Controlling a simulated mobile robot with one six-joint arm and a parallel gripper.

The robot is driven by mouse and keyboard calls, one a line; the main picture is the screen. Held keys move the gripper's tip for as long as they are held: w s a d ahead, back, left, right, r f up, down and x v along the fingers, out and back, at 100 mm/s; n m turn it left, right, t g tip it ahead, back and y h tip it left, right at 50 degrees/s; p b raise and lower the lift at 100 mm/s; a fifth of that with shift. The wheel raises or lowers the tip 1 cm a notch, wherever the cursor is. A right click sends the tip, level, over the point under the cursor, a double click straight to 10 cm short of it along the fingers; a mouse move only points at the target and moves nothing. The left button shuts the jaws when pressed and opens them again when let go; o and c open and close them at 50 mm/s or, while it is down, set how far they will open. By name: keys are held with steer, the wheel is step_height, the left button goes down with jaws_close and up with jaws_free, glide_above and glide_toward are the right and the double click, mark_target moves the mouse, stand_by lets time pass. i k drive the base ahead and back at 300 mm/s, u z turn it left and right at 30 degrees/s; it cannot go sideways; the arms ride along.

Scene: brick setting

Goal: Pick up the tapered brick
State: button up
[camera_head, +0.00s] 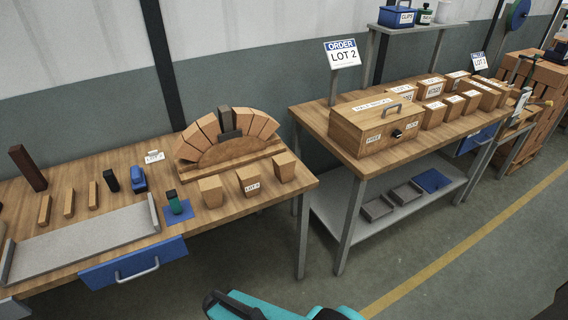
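Three loose tapered bricks stand in a row on the left workbench, in front of a brick arch (198,140). The left one (210,192) is plain, the middle one (249,182) carries a white label that seems to read "LOT" with an unclear number, and the right one (284,167) is plain. Each looks wider at the top than at the base. More wedge-shaped bricks sit in the arch on its wooden form, with a dark grey block (229,122) at its crown. I cannot tell which brick the task means. My gripper is not in view; only teal and black parts of mine show at the bottom edge.
The left workbench (235,215) also holds a grey tray (85,242), a blue mat (177,215) with a small green-and-black item, and narrow blocks. A blue drawer (134,264) hangs under its front. A right bench (335,133) carries a wooden box (375,125) and labelled boxes. Floor between is clear.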

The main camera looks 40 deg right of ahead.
mark_target(284, 163)
steer(key=z, duration=4.2)
steer(key=i, duration=0.1)
steer(key=u, duration=2.9)
